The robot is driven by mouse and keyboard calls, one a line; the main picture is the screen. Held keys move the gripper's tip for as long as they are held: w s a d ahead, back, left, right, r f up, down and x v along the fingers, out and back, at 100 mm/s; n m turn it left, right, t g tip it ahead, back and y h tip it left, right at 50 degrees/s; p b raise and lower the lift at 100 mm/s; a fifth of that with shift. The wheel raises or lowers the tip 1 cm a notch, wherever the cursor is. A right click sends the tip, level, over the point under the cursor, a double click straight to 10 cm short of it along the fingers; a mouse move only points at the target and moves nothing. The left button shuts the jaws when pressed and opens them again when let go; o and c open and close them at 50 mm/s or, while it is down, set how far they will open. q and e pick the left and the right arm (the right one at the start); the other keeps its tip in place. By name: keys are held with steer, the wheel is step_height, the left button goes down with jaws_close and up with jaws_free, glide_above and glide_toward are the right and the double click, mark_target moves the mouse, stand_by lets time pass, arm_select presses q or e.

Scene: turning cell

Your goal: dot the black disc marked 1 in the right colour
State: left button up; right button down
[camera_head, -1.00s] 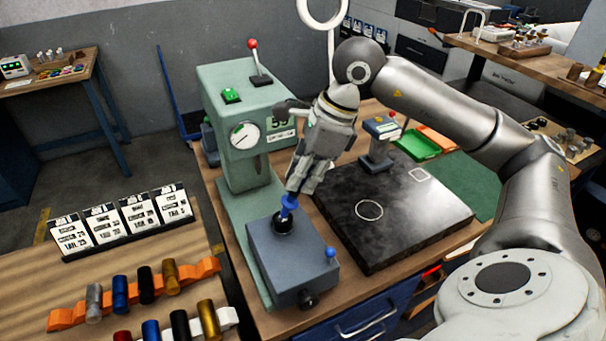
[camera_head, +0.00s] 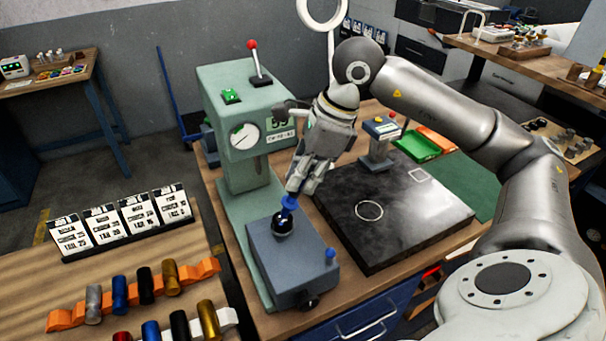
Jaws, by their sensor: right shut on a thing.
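My right gripper (camera_head: 295,186) points down over the grey block (camera_head: 285,262) at the front of the green press. It is shut on a small blue piece (camera_head: 289,203). Just below the blue piece is a dark rounded part (camera_head: 283,226) on top of the block; I cannot tell whether they touch or are joined. A disc marked 1 cannot be made out. Several white job cards (camera_head: 138,219) stand in a row at left, their print too small to read surely. My left gripper is not in view.
The green press (camera_head: 240,95) stands behind the block. A dark stone plate (camera_head: 395,218) lies to the right, with a green tray (camera_head: 418,146) behind it. An orange rack (camera_head: 66,319) with coloured cylinders is at front left. A blue knob (camera_head: 330,253) sits on the block.

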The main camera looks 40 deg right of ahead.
steer(key=shift+r+p, duration=2.6)
steer(key=shift+r, duration=0.9)
steer(key=shift+f, duration=0.1)
